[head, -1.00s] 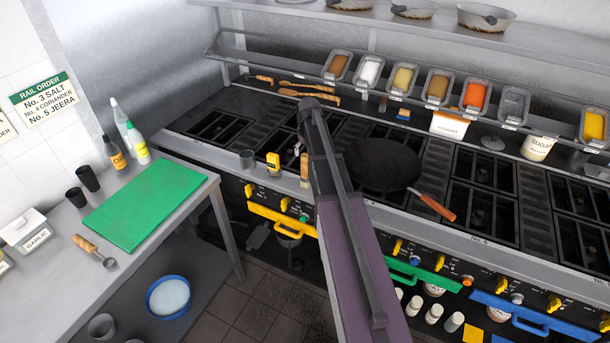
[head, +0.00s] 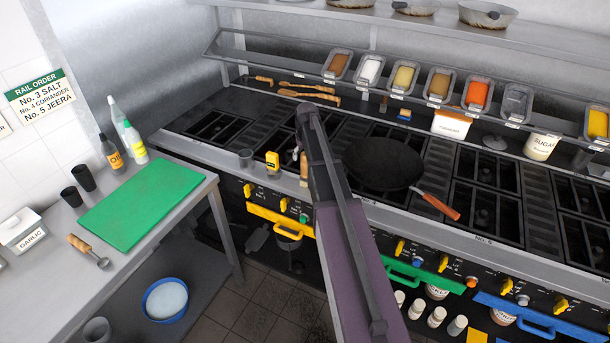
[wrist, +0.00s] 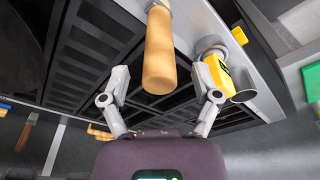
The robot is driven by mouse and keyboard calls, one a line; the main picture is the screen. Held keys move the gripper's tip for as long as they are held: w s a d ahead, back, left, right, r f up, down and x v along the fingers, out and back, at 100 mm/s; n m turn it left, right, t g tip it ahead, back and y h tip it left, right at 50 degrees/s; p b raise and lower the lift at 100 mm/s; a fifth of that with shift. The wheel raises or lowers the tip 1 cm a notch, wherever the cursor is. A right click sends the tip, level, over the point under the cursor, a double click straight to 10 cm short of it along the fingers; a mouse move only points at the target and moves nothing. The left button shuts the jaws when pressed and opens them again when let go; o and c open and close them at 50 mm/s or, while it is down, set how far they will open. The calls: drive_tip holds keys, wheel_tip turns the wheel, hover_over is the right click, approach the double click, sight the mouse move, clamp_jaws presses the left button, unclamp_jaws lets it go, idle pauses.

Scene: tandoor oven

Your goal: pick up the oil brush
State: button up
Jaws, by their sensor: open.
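My gripper (wrist: 162,82) is open, with one finger on each side of the handle and gaps visible on both sides. I cannot tell how far the handle is below the fingertips.
A black pan (head: 383,163) sits to the right. A green board (head: 142,205) lies on the left table.

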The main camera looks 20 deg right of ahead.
drive_tip(key=shift+w+f+b, duration=0.1)
drive_tip(key=shift+f+b, duration=0.55)
drive_tip(key=shift+f, duration=0.25)
clamp_jaws()
